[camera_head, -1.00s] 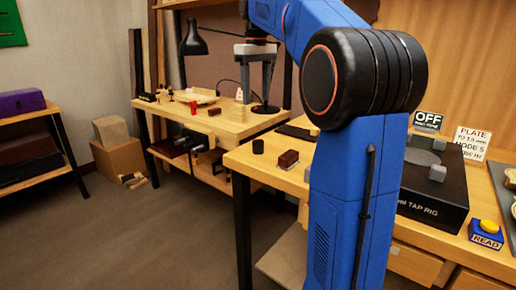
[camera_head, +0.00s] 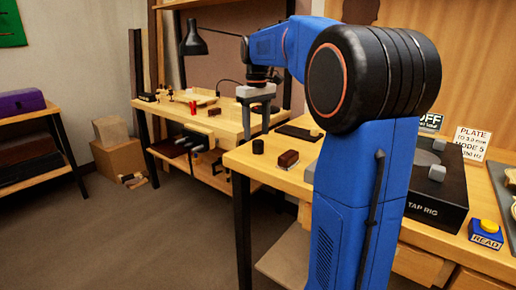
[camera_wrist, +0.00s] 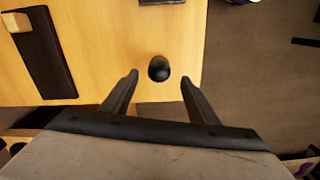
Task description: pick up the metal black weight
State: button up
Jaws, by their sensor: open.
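The black weight (camera_head: 257,146) is a small dark cylinder standing upright near the left end of the front bench, close to its edge. It also shows in the wrist view (camera_wrist: 159,68), seen from above as a round dark shape. My gripper (camera_head: 255,127) points down over the bench end, above the weight in the head view. In the wrist view its two dark fingers (camera_wrist: 159,78) are spread apart, with the weight lying between and slightly beyond their tips. Nothing is held. The height gap between the fingers and the weight is hard to judge.
A dark brown block (camera_head: 288,159) sits right of the weight, and a flat dark strip (camera_wrist: 42,52) lies on the bench. The tap rig (camera_head: 436,190) stands farther right. A back bench (camera_head: 232,127) holds a lamp (camera_head: 194,40) and small items. Floor lies beyond the bench edge.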

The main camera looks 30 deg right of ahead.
aim_at(258, 141)
jog(key=shift+s+d+f, duration=0.1)
jog(key=shift+f, duration=1.15)
jog(key=shift+s+d+f, duration=0.1)
jog(key=shift+f, duration=1.15)
grip_shut()
